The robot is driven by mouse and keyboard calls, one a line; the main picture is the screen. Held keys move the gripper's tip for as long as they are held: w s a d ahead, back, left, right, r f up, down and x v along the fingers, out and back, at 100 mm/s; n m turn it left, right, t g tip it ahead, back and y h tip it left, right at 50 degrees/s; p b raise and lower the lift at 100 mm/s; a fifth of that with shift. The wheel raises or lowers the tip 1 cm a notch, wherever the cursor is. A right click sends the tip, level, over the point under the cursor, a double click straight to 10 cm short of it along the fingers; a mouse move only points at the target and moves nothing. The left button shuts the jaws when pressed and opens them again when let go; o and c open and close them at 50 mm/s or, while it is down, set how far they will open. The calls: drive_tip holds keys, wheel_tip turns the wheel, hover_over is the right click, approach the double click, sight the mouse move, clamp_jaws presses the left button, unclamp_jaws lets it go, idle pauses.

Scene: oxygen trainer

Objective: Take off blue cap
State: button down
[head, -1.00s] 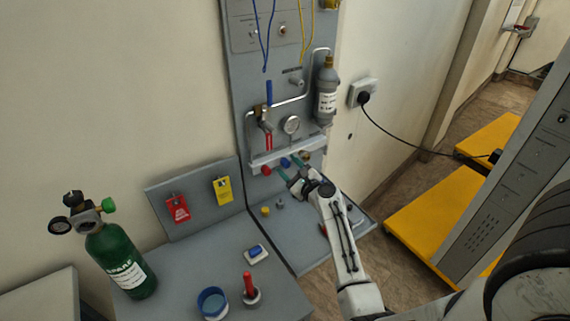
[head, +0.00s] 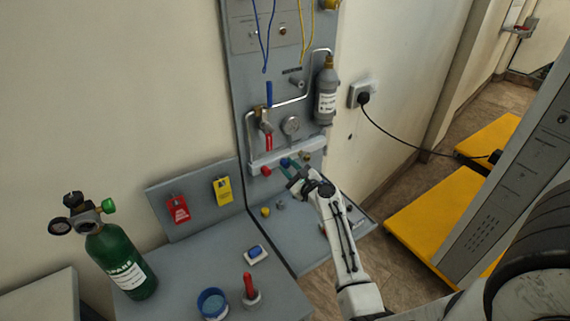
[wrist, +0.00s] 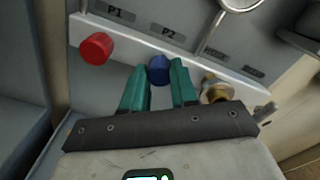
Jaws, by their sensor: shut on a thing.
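The blue cap (wrist: 158,68) sits at the white rail under the P2 label in the wrist view. It also shows as a small blue spot at the manifold in the head view (head: 285,161). My gripper (wrist: 159,80) has its two green fingers on either side of the cap and is shut on it. The fingers hide the cap's sides, and whatever is behind it is hidden. In the head view my gripper (head: 289,167) reaches up to the rail from the lower right.
A red cap (wrist: 96,48) is to the left under P1, and a brass fitting (wrist: 215,88) is close on the right. A green cylinder (head: 122,262), blue cup (head: 212,304) and red-handled item (head: 249,290) stand on the left bench.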

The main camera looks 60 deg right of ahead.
drive_tip(key=shift+f+n+b, duration=0.25)
drive_tip(key=shift+n+b, duration=0.45)
drive_tip(key=shift+n, duration=0.1)
drive_tip(key=shift+r+n+b, duration=0.25)
drive_tip(key=shift+n+b, duration=0.1)
drive_tip(key=shift+n, duration=0.65)
drive_tip(key=shift+f, duration=0.1)
drive_tip(key=shift+f+n+b, duration=0.15)
drive_tip(key=shift+n+b, duration=0.8)
drive_tip(key=shift+n, duration=0.05)
drive_tip(key=shift+r+n, duration=0.2)
drive_tip(key=shift+n, duration=0.5)
drive_tip(key=shift+f+n+b, duration=0.25)
drive_tip(key=shift+n+b, duration=0.25)
drive_tip(key=shift+b, duration=0.4)
drive_tip(key=shift+a+n+b, duration=0.1)
drive_tip(key=shift+n+b, duration=0.35)
drive_tip(key=shift+n, duration=0.15)
drive_tip(key=shift+r+n, duration=0.25)
drive_tip(key=shift+n, duration=0.35)
